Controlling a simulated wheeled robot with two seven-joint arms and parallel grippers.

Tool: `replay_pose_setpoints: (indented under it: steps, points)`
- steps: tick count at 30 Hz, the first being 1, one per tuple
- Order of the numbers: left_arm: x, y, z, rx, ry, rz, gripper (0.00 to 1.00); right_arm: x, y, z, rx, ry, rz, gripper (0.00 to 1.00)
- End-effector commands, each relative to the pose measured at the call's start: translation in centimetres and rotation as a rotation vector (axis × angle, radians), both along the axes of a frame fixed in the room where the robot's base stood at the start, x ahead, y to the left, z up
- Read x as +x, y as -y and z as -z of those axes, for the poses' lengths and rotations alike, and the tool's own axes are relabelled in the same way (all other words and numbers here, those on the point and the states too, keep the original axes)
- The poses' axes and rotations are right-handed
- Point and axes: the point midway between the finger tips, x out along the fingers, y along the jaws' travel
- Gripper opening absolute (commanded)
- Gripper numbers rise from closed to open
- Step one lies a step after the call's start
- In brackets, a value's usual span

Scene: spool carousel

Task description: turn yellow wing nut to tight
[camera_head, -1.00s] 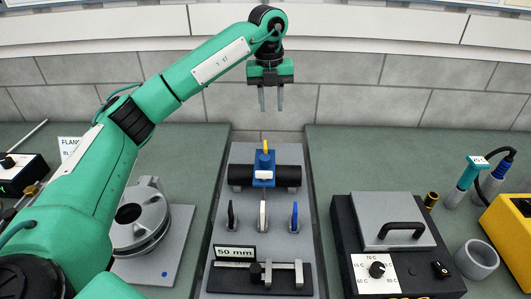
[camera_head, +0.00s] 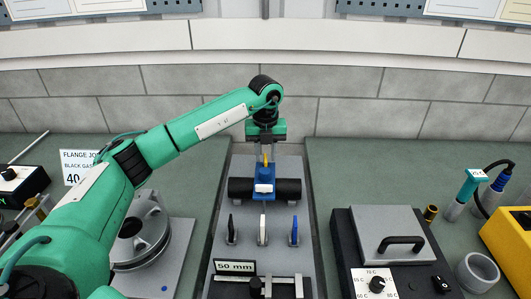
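The yellow wing nut (camera_head: 265,161) stands on top of a blue clamp block (camera_head: 264,178), which sits on a dark horizontal cylinder (camera_head: 240,188) on the grey middle plate. My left gripper (camera_head: 266,149) points down right at the wing nut, with its green body just above it. Its grey fingers are small and blend into the grey behind, so I cannot tell whether they touch the nut or how far apart they are. My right gripper is not in view.
Black, white and blue levers (camera_head: 263,230) stand in front of the clamp. A "50 mm" sign (camera_head: 235,267) is nearer. A heater box with a black handle (camera_head: 400,243) is at right, and a grey flange (camera_head: 142,232) at left, partly behind my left arm.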

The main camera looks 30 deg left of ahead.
Motion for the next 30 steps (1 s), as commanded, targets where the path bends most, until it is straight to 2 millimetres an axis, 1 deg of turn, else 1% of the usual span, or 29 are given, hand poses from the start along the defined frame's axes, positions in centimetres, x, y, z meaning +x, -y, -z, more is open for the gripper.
replay_pose_setpoints:
  steps: [4,11,12,16,17,26,30]
  points:
    - [-0.02,-0.05,0.72,0.001,-0.001,-0.001,0.31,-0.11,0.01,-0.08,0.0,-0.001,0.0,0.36]
    - [-0.01,-0.04,0.82,0.001,0.0,-0.001,0.31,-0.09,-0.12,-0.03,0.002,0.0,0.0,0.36]
    - [-0.01,-0.04,0.82,0.001,-0.001,-0.001,0.29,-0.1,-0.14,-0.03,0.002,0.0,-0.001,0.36]
    - [-0.01,-0.04,0.8,0.0,0.0,-0.001,0.03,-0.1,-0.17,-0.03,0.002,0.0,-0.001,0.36]
    - [-0.01,-0.04,0.8,0.0,0.0,-0.001,0.0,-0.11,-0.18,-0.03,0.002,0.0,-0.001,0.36]
    - [0.0,-0.04,0.79,0.001,0.001,0.013,0.0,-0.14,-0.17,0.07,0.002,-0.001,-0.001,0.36]
    - [0.01,-0.04,0.79,0.0,0.001,0.057,0.0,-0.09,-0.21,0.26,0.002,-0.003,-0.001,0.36]
